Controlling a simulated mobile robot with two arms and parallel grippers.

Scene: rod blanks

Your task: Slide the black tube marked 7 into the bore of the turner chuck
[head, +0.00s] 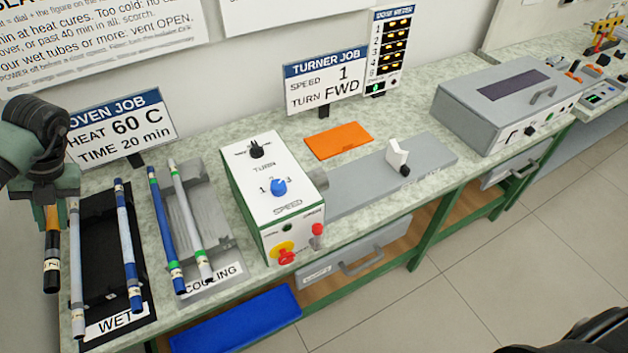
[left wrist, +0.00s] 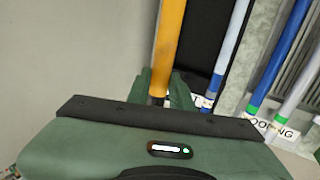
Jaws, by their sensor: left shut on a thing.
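My left gripper (head: 50,222) is at the far left of the head view, shut on a black tube with an orange part (head: 51,262). The tube hangs steeply beside the left edge of the WET rack. A pale label shows near its lower end, but I cannot read the number. In the left wrist view the tube's orange length (left wrist: 171,45) runs up from between the green fingers (left wrist: 168,92). The turner (head: 270,205) is a white and green box mid-bench. Its grey chuck (head: 320,180) sticks out on the right side; its bore is hidden. My right gripper is out of view.
Blue, white and grey tubes lie across the black WET rack (head: 105,292) and the grey COOLING rack (head: 205,240). A white tail support (head: 397,155) stands on the turner's grey bed (head: 350,190). An orange mat (head: 338,140) lies behind; a grey oven (head: 505,100) stands right.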

